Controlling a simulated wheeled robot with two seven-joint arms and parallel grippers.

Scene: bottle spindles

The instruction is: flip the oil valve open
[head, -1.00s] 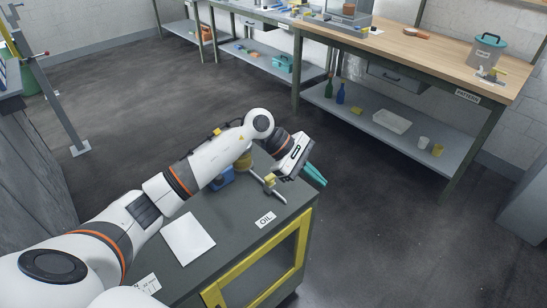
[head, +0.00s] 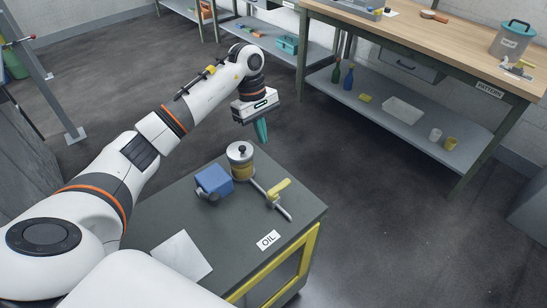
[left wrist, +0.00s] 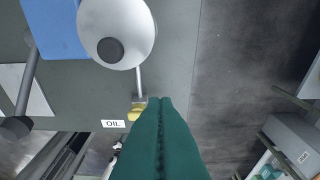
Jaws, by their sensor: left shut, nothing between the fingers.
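The oil valve is a yellow lever (head: 279,190) on a thin metal pipe (head: 286,212) that runs out from a round canister (head: 241,165) with a grey lid and dark knob. In the head view the lever lies across the pipe. My left gripper (head: 262,132) is shut and empty, with teal fingers pointing down, above and beyond the canister and apart from the lever. In the left wrist view the fingers (left wrist: 158,105) hide part of the yellow lever (left wrist: 135,112), and the canister lid (left wrist: 118,28) is large beside the pipe. My right gripper is not in view.
A blue box (head: 213,182) stands beside the canister on the dark bench (head: 170,212). A white sheet (head: 182,257) and an OIL label (head: 269,240) lie at its front. A wooden-topped workbench (head: 400,40) stands behind, across open floor.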

